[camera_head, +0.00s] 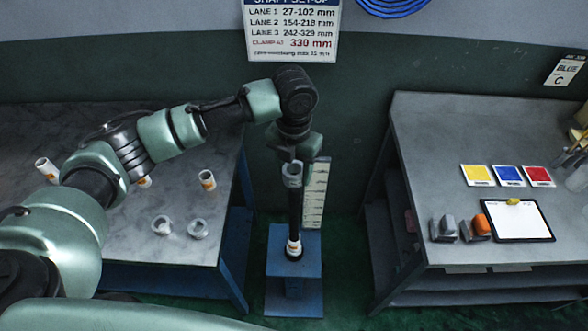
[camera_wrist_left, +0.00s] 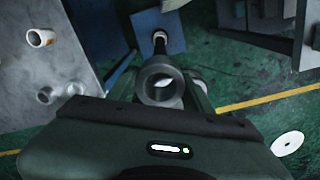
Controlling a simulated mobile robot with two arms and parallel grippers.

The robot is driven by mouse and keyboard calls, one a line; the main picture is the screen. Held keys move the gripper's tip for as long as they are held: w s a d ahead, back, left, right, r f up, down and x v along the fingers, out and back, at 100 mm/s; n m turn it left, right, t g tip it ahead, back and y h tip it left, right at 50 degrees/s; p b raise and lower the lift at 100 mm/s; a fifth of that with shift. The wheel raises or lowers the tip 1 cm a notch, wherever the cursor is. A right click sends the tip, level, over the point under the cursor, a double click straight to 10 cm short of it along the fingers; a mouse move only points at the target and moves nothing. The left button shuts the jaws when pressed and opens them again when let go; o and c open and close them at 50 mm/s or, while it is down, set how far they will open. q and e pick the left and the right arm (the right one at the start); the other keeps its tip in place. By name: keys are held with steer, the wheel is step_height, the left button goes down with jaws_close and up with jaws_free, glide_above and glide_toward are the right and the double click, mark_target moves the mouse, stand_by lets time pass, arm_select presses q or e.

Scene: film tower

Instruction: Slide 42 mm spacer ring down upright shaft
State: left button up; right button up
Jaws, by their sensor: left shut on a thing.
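My left gripper (camera_head: 293,165) is shut on a grey spacer ring (camera_head: 292,179), which also shows between the fingers in the left wrist view (camera_wrist_left: 150,93). The ring is at the top end of the dark upright shaft (camera_head: 295,215). I cannot tell whether it is around the shaft or just above it. A white spacer with an orange mark (camera_head: 293,248) sits around the shaft's foot, on the blue stand (camera_head: 281,283). My right gripper is not in view.
The left bench (camera_head: 135,248) holds two grey rings (camera_head: 162,225) and several white-and-orange spacers (camera_head: 207,180). A scale board (camera_head: 315,195) stands just behind the shaft.

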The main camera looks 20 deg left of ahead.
mark_target(294, 190)
arm_select(q)
steer(key=shift+f+b, duration=1.45)
steer(key=shift+f, duration=0.1)
steer(key=shift+f+b, duration=0.75)
steer(key=shift+f, duration=1.65)
steer(key=o, duration=1.6)
step_height(294, 190, up, 8)
steer(key=shift+f+b, duration=0.1)
steer(key=shift+b, duration=0.75)
steer(key=shift+s, duration=0.1)
